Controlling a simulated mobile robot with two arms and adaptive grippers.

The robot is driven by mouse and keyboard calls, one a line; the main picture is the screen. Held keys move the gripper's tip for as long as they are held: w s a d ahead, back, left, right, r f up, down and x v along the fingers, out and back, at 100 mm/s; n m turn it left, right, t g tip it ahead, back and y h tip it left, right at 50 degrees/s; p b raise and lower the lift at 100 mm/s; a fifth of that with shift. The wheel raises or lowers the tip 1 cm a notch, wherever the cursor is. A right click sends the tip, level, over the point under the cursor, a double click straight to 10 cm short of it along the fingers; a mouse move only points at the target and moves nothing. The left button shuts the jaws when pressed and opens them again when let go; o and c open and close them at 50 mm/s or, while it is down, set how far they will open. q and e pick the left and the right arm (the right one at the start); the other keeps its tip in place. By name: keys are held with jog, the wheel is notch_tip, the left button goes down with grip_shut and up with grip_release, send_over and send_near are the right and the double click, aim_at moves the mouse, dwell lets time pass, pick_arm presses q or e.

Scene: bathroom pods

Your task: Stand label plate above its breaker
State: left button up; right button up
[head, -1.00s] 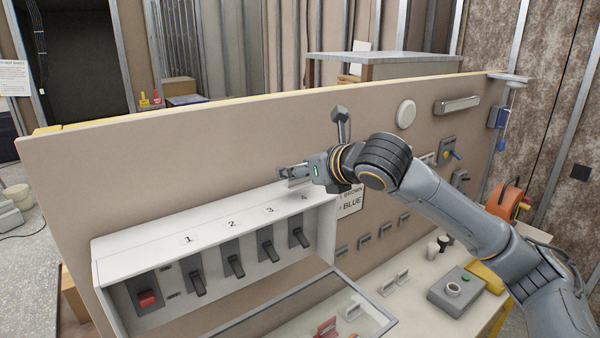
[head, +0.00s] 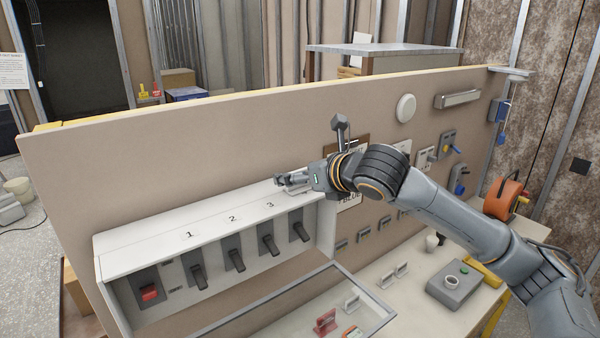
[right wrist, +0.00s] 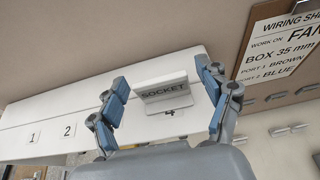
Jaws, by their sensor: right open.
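A white label plate reading SOCKET (right wrist: 160,93) stands on the white top of the breaker box (head: 150,232), towards its right end. It is tilted back a little and lies between the fingers of my right gripper (right wrist: 163,76), which are open with a gap on each side. In the head view my right gripper (head: 281,181) is over the box top beside the number 3 (head: 270,205) and covers the number 4 spot; the plate is hard to make out there. Breakers with black levers (head: 234,260) line the box front. My left gripper is not in view.
A brown board (head: 100,160) rises behind the box. A wiring sheet (right wrist: 285,45) hangs on it to the right. The box's clear lid (head: 310,305) is open in front. Small white plates (head: 395,274) and a grey button box (head: 454,287) are on the bench.

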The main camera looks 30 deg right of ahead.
jog(key=shift+r, duration=0.1)
jog(key=shift+s+r, duration=0.1)
jog(key=shift+s, duration=0.1)
jog(key=b+v, duration=0.3)
jog(key=v, duration=0.8)
jog(key=shift+s+b, duration=0.25)
jog(key=shift+b, duration=0.05)
jog(key=shift+r, duration=0.1)
